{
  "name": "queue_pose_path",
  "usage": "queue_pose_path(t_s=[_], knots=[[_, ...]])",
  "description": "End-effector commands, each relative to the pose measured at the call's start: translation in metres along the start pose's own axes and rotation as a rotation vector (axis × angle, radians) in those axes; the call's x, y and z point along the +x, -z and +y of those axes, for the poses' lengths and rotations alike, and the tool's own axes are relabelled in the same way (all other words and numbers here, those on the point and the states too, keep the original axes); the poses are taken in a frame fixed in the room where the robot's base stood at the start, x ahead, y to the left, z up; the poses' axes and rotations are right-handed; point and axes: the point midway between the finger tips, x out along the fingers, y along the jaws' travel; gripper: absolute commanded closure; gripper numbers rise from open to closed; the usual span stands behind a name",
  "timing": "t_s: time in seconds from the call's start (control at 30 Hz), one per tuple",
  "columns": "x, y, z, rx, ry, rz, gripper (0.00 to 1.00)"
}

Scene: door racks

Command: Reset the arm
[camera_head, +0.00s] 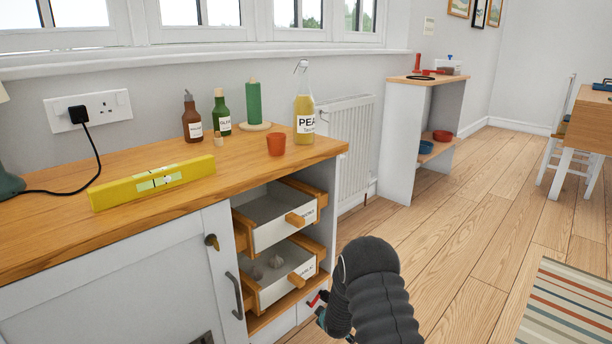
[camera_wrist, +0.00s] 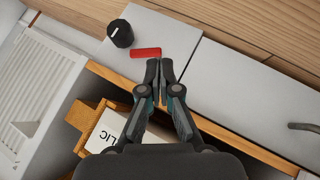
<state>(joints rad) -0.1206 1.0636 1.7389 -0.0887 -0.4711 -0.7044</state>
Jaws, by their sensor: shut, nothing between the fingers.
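My gripper (camera_wrist: 158,66) shows in the wrist view with its two dark fingers together and nothing between them. Its tips are close to a small red bar (camera_wrist: 146,53) on a pale panel; I cannot tell if they touch. In the head view my dark arm hides most of the gripper, low in the middle beside the lower drawer (camera_head: 284,275). That drawer is pulled out and holds a few pale bulbs. The upper drawer (camera_head: 270,238) is also out and looks empty. A labelled drawer front (camera_wrist: 112,128) is left of my fingers in the wrist view.
A black knob (camera_wrist: 120,33) is beside the red bar. The wooden counter (camera_head: 60,235) carries a yellow spirit level (camera_head: 150,182), bottles, an orange cup (camera_head: 276,144) and a green cylinder (camera_head: 254,103). A radiator (camera_head: 347,143) stands behind. The floor (camera_head: 450,225) to the right is mostly clear.

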Motion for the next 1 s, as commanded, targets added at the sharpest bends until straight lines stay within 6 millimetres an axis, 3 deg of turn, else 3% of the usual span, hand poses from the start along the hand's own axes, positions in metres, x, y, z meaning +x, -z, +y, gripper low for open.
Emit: queue_pose_path(t_s=[0.13,0.33,0.47,1.0], knots=[[-0.015,-0.044,-0.039,0.113,0.126,-0.165,1.0],[-0.069,-0.061,-0.052,0.26,0.226,-0.351,1.0],[-0.115,-0.06,-0.047,0.344,0.261,-0.45,1.0],[-0.34,-0.025,-0.004,0.636,0.282,-0.705,1.0]])
